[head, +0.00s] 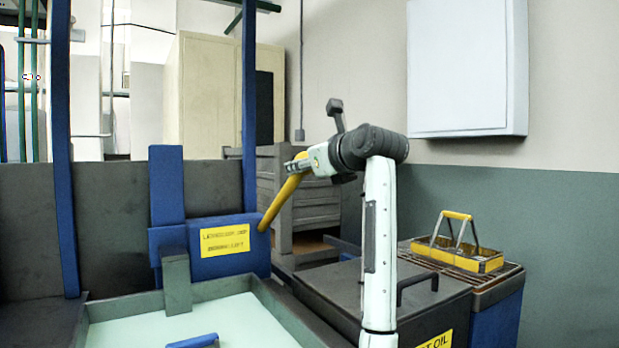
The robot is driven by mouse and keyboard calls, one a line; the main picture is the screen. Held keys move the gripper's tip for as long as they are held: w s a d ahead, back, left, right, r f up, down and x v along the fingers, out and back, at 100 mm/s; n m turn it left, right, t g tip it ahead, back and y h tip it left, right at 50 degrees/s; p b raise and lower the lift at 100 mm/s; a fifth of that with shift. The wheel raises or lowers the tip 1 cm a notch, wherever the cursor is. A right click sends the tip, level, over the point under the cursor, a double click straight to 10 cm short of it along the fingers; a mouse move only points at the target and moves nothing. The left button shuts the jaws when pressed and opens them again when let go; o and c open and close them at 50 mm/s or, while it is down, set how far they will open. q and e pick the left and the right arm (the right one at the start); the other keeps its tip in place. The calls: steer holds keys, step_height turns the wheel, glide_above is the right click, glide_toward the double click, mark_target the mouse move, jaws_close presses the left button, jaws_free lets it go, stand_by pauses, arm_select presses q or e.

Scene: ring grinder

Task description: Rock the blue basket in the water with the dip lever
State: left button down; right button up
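The yellow dip lever (281,205) slants up and right from a blue housing (225,245) with a yellow label. My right gripper (297,165) is at the lever's upper end, with its fingers closed across it. A tank of pale green water (255,322) lies below, with a grey rim. A blue bar (195,341), apparently part of the blue basket, shows over the water at the bottom edge. The rest of the basket is out of frame. My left gripper is not in view.
A dark lidded box (420,310) with a handle and a yellow "OIL" label stands right of the tank. A yellow basket (460,255) sits on a rack behind it. Blue uprights (62,150) rise behind the tank. A grey post (176,282) stands at its rim.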

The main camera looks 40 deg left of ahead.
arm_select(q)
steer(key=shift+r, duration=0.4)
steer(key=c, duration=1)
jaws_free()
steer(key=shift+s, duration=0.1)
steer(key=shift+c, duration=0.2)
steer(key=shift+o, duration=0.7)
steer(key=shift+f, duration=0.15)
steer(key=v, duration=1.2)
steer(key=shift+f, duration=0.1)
